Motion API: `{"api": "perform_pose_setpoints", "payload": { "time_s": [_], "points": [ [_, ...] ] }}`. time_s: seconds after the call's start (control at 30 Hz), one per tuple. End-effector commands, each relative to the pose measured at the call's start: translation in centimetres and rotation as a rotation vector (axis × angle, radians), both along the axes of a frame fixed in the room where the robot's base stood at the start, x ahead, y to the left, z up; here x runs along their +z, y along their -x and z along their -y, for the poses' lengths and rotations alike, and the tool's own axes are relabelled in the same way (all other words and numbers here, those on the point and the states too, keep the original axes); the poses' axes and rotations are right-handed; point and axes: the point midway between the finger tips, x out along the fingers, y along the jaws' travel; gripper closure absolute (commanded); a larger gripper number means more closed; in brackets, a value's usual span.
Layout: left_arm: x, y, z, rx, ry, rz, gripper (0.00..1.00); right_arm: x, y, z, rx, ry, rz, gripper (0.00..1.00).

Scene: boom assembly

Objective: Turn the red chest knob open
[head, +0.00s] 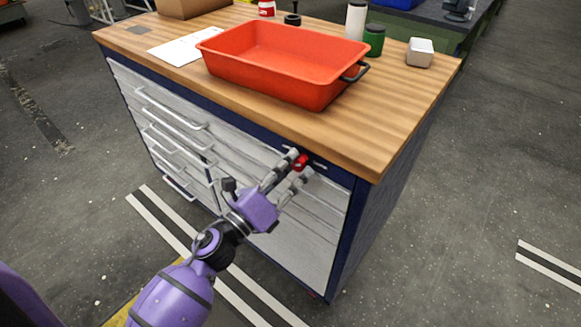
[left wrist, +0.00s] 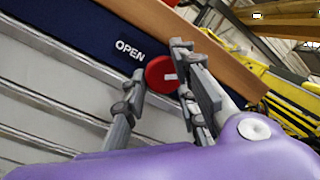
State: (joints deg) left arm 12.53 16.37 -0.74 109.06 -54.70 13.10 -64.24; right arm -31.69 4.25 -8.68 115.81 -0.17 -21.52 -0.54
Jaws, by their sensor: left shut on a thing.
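The red knob (head: 301,162) sits on the dark blue top strip of the chest (head: 240,125), near its right end. In the left wrist view the knob (left wrist: 162,74) is a red disc with a short white mark, and the white word OPEN is printed to its left. My left gripper (head: 297,163) is at the knob, with one finger on each side of it; it also shows in the left wrist view (left wrist: 160,82). The fingers are shut on the knob. They hide part of its rim. My right gripper is not in view.
An orange tray (head: 225,65) with a dark handle stands on the wooden top (head: 400,110). Drawers with bar handles (head: 165,105) fill the chest front. The floor at right is clear.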

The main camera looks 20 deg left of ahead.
Motion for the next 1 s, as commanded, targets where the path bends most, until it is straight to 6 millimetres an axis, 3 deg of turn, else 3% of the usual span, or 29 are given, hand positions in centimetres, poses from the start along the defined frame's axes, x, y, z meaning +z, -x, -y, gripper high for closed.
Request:
{"api": "perform_pose_setpoints", "payload": {
  "time_s": [0.4, 0.9, 0.93, 1.0],
  "points": [
    [-0.35, -0.07, -0.39, 0.014, 0.153, -0.062, 1.0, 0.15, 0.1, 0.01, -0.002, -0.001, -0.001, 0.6],
    [-0.63, 0.0, -0.36, 0.014, 0.17, -0.073, 0.99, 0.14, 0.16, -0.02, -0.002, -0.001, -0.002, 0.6],
    [-0.65, 0.0, -0.36, 0.014, 0.17, -0.073, 0.72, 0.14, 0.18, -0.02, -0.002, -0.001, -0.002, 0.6],
    [-0.65, 0.01, -0.34, 0.013, 0.17, -0.074, 0.63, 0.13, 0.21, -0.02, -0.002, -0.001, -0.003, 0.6]
  ]
}}
